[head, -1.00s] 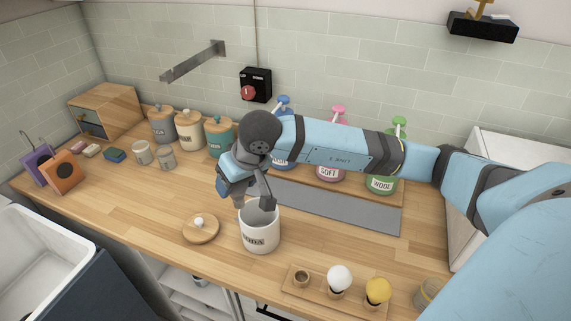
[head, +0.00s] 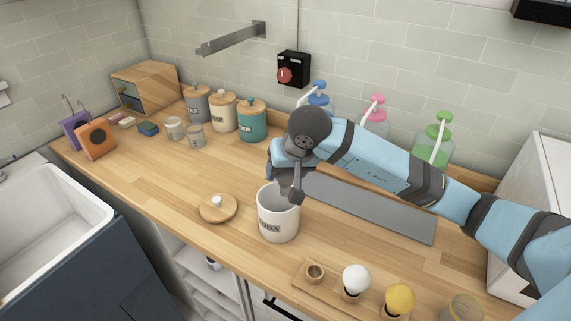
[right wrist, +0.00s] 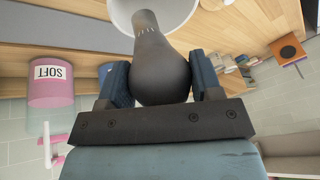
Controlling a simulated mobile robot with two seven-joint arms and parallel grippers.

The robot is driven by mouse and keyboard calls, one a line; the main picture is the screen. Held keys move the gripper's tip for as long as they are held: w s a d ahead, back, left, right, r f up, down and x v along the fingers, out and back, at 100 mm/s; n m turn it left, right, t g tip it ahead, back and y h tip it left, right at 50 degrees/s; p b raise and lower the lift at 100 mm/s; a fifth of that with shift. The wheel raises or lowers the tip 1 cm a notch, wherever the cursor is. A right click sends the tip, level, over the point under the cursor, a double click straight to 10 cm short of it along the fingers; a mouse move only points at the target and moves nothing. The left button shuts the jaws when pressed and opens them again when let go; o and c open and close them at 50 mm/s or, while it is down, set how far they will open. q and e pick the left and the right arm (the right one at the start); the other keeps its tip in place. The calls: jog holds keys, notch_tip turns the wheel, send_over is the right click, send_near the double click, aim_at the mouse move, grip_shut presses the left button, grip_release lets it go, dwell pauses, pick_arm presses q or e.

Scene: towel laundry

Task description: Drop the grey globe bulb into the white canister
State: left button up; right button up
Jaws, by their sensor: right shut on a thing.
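The grey globe bulb (right wrist: 160,72) is between the two fingers of my right gripper (right wrist: 160,82), which is shut on it. The bulb's narrow neck points toward the white canister (right wrist: 188,8), whose rim shows at the top of the right wrist view. In the head view the white canister (head: 278,222) stands upright and open on the counter, with dark lettering on its front. My right gripper (head: 290,183) is just above its back rim there; the bulb is hard to tell from the gripper. My left gripper is not in view.
A round wooden lid (head: 232,210) lies left of the canister. In front are a wooden bulb tray (head: 333,289) with an empty socket, a white bulb (head: 355,278) and a yellow bulb (head: 400,298). Lidded canisters and pump bottles stand behind. The counter's left middle is clear.

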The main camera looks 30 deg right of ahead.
jog(key=shift+f, duration=0.15)
jog(key=o, duration=1)
jog(key=shift+s+r, duration=0.1)
jog(key=shift+r, duration=0.2)
jog(key=b+v, duration=0.1)
jog(key=v, duration=1.2)
jog(key=shift+r, duration=0.1)
